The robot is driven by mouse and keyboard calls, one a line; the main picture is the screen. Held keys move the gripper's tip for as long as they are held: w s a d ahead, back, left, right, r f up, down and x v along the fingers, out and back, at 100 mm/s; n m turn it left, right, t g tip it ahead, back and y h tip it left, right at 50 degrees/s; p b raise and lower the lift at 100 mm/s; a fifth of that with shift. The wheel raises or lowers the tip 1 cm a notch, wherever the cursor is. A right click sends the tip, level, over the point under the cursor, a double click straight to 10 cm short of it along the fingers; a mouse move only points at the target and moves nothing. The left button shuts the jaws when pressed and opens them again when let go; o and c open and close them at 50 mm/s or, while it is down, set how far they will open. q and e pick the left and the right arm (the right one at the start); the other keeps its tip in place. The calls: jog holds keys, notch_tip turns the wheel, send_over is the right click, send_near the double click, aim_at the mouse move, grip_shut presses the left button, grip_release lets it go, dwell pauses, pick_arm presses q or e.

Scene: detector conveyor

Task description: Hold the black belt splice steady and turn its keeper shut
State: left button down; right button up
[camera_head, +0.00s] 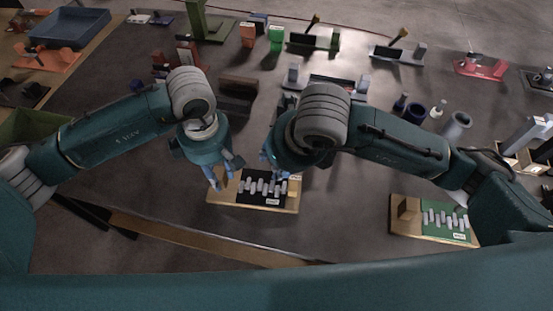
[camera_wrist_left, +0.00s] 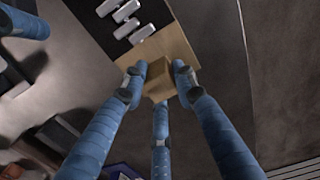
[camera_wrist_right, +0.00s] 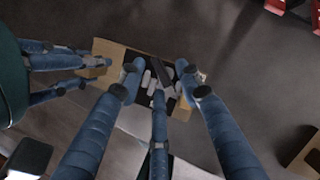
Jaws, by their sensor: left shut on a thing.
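The black belt splice (camera_head: 250,197) lies on a wooden board (camera_head: 292,203) in the middle of the head view, with several grey clips in a row and a white label. My left gripper (camera_head: 226,180) is at the board's left end. In the left wrist view its fingers (camera_wrist_left: 159,78) are shut on the wooden block (camera_wrist_left: 160,58) at that end. My right gripper (camera_head: 276,167) is over the splice's right part. In the right wrist view its fingers (camera_wrist_right: 165,82) are apart around clips and a dark bar (camera_wrist_right: 181,68). The fingers partly hide these; I cannot tell whether the bar is the keeper.
A green splice board (camera_head: 447,220) with its wooden block (camera_head: 408,207) stands to the right. Grey cylinders (camera_head: 456,124) and small fixtures stand farther back. A blue tray (camera_head: 72,27) is at the back left. The surface between the two splice boards is clear.

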jog(key=v, duration=1.2)
jog(key=shift+w+a+g+h, duration=1.3)
jog(key=shift+w+a+g, duration=0.1)
jog(key=shift+w+g, duration=0.55)
notch_tip(320, 180, down, 11)
jog(key=shift+f, duration=0.1)
grip_shut()
